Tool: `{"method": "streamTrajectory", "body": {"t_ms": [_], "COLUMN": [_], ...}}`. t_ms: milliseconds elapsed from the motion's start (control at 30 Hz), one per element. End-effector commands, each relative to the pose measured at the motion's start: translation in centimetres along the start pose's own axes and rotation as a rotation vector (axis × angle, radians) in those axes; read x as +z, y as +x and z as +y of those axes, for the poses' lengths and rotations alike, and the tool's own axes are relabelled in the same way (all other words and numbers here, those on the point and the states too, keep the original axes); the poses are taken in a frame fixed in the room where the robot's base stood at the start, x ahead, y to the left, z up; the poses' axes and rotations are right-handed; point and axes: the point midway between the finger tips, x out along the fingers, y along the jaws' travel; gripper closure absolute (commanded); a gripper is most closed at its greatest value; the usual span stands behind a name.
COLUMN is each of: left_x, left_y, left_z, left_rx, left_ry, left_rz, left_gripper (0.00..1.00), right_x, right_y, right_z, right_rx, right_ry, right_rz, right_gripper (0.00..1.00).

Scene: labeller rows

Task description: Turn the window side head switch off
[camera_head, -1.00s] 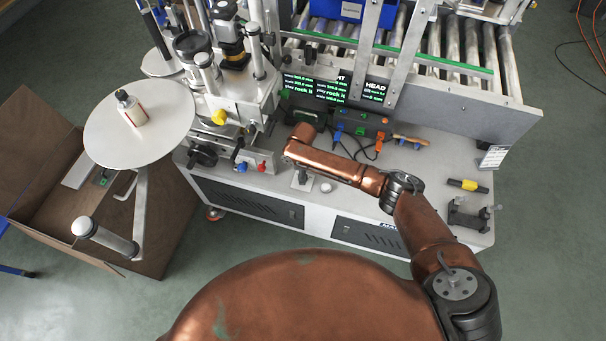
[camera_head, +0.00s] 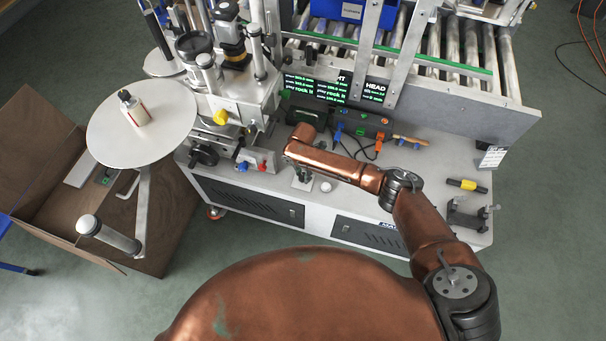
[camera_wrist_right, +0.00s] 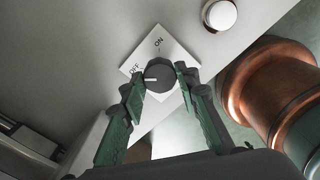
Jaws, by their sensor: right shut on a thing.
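The rotary switch (camera_wrist_right: 158,76) is a dark round knob with a white pointer line on a pale square plate marked ON and OFF. In the right wrist view the pointer points left, close to the OFF word. My right gripper (camera_wrist_right: 160,79) is shut on the knob, with a green-and-black finger on each side. In the head view the right gripper (camera_head: 304,172) is small and partly hidden under my copper forearm, over the pale switch plate (camera_head: 301,184) near the table's front edge. My left gripper is not in view.
A white round button (camera_head: 326,187) sits right of the switch; it also shows in the wrist view (camera_wrist_right: 220,14). The labelling machine (camera_head: 228,95), display screens (camera_head: 330,90) and roller conveyor (camera_head: 450,50) stand behind. A yellow-black tool (camera_head: 467,185) lies at the right.

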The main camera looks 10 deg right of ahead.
Motion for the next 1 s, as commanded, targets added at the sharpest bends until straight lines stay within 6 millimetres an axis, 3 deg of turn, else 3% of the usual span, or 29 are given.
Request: {"method": "streamTrajectory", "body": {"t_ms": [633,667,900,1000], "left_x": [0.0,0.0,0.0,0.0], "left_y": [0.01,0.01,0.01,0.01], "left_z": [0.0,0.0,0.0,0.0], "left_rx": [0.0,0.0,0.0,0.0], "left_ry": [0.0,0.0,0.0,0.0], "left_rz": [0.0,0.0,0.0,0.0], "left_gripper": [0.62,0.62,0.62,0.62], "right_x": [-0.14,-0.14,-0.07,-0.05], "right_y": [-0.01,-0.01,-0.01,-0.01], "right_z": [0.05,0.05,0.03,0.02], "right_rx": [0.002,0.002,0.001,0.001], "right_ry": [-0.051,-0.051,-0.05,-0.049], "right_rz": [0.002,0.002,0.001,0.001], "right_gripper": [0.95,0.7,0.53,0.53]}}
